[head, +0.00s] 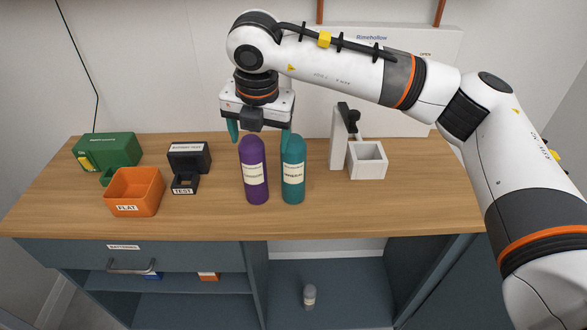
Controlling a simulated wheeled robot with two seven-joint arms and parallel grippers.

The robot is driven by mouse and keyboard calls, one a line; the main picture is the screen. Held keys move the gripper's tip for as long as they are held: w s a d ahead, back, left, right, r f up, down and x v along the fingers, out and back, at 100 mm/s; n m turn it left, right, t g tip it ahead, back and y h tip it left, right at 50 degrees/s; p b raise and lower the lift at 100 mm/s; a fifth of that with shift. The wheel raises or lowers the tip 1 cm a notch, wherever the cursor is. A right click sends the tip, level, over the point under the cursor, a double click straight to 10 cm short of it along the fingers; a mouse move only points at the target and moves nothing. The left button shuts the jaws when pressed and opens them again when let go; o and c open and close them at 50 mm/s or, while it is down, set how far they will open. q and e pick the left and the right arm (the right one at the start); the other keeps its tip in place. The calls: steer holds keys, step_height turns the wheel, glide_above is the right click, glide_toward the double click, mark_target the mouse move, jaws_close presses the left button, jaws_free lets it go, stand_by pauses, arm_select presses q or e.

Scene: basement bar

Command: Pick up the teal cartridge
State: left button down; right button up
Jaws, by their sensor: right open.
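The teal cartridge (293,171) stands upright on the wooden counter (330,210), with a white label on its front. A purple cartridge (253,171) of similar shape stands upright close to its left. My right gripper (259,136) points down above and seemingly behind the two cartridges, its teal fingers spread wide. It is open and empty. Its right finger is partly hidden near the top of the teal cartridge; I cannot tell whether they touch. My left gripper is not in view.
A white stand (367,160) is right of the cartridges. At left are an orange "FLAT" bin (133,191), a black tester (188,158) and a green box (107,151). A small grey cartridge (310,297) stands on the shelf below. The counter's front centre is clear.

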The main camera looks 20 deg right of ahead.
mark_target(294, 137)
steer(key=w+d+r+m+h, duration=0.1)
steer(key=d+r+m+h, duration=0.15)
steer(key=d, duration=0.25)
steer(key=shift+t, duration=0.3)
steer(key=x, duration=0.1)
steer(key=p+x, duration=0.1)
steer(key=x, duration=0.1)
steer(key=d+p+x, duration=0.1)
steer(key=x, duration=0.1)
steer(key=shift+w+r, duration=0.15)
steer(key=shift+w, duration=0.25)
steer(key=p+x, duration=0.3)
steer(key=x, duration=0.2)
steer(key=shift+d+f, duration=0.1)
steer(key=shift+f, duration=0.4)
steer(key=shift+n, duration=0.25)
steer(key=c, duration=1.4)
steer(key=shift+c, duration=1.3)
steer(key=shift+r, duration=0.15)
